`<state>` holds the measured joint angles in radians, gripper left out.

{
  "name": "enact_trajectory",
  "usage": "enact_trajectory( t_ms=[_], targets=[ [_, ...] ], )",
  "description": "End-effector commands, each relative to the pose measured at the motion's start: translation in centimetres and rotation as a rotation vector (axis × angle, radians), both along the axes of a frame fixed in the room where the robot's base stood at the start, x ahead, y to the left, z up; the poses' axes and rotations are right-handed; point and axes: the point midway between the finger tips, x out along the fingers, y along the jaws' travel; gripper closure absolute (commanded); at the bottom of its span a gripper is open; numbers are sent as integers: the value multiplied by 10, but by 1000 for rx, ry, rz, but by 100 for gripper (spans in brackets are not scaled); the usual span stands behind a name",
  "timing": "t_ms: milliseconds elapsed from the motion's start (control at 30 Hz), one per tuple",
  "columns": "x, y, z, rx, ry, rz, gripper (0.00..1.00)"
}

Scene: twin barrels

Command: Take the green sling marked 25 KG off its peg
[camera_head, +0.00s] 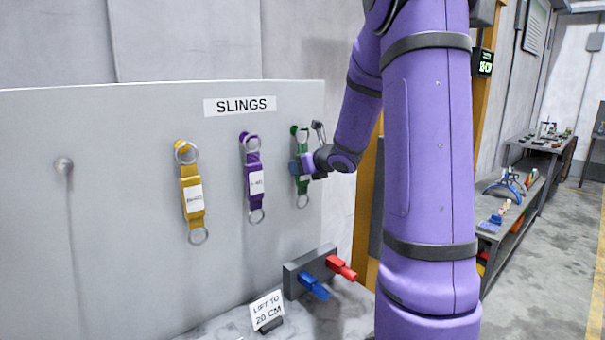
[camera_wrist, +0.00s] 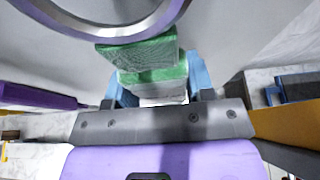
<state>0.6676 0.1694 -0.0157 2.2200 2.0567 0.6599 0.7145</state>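The green sling (camera_head: 303,184) hangs upright on the back board at the right end of the row, its upper ring at the green peg (camera_head: 295,130). My gripper (camera_head: 302,166) is at its middle and covers its label, so no 25 KG mark is readable. In the wrist view the green sling (camera_wrist: 150,54) lies between the blue fingers of my gripper (camera_wrist: 160,85), with no clear gap on either side. The large metal ring (camera_wrist: 100,28) fills the top of that view.
A purple sling (camera_head: 254,170) and a yellow sling (camera_head: 192,200) hang to the left. A bare peg (camera_head: 64,165) is farther left. Below stand a grey block (camera_head: 308,268) with red and blue handles and a "LIFT TO 20 CM" sign (camera_head: 267,308). A shelf (camera_head: 520,195) is at right.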

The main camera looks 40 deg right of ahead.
Motion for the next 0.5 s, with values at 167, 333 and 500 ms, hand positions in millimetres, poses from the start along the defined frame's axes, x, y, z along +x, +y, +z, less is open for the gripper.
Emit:
enact_trajectory(
  t_ms=[167,333,500],
  targets=[
    [0,0,1,0,-1,0,80],
    [0,0,3,0,-1,0,80],
    [0,0,5,-1,-1,0,80]
  ],
)
